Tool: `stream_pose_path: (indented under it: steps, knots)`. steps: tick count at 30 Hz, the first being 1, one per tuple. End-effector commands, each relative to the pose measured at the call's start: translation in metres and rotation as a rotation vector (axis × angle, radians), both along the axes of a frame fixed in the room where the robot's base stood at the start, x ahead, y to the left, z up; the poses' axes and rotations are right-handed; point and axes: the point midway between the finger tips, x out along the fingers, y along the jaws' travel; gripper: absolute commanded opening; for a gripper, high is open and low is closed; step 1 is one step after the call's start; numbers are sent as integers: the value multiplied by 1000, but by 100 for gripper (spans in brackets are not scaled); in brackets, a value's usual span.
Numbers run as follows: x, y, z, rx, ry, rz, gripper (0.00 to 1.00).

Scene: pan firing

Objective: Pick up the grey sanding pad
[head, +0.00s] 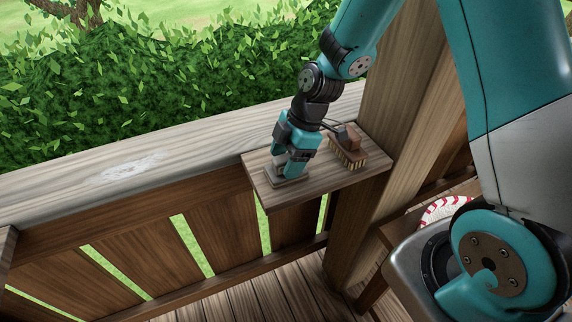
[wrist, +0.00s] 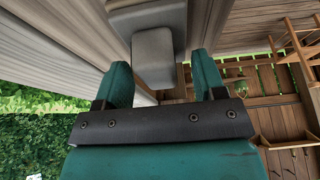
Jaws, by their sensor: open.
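The grey sanding pad (head: 288,181) lies flat near the left end of a small wooden shelf on the railing. In the wrist view its grey handle block (wrist: 152,58) stands out from a wider flat base (wrist: 147,20). My gripper (head: 290,166) is right over the pad and hides much of it in the head view. In the wrist view my gripper (wrist: 162,68) is open, with one teal finger on each side of the handle block. Gaps show between the block and both fingers.
A brush with a brown block and pale bristles (head: 348,152) sits on the shelf (head: 325,182) right of my gripper. A wooden post (head: 400,75) rises close behind. The railing top (head: 60,190) is clear except for a pale rough patch (head: 132,168). A red-and-white striped round thing (head: 440,210) is at right.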

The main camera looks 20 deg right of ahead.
Motion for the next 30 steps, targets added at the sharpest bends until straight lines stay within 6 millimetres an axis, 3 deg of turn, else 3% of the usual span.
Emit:
stream_pose_path:
  steps: [2, 3, 10, 23, 26, 30]
  knots:
    - [0, 0, 0, 0, 0, 0, 64]
    - [0, 0, 0, 0, 0, 0, 59]
    - [0, 0, 0, 0, 0, 0, 8]
    - [1, 0, 9, 1, -4, -1, 8]
    - [2, 0, 20, 0, -6, 0, 8]
    - [2, 0, 52, 1, -12, -1, 8]
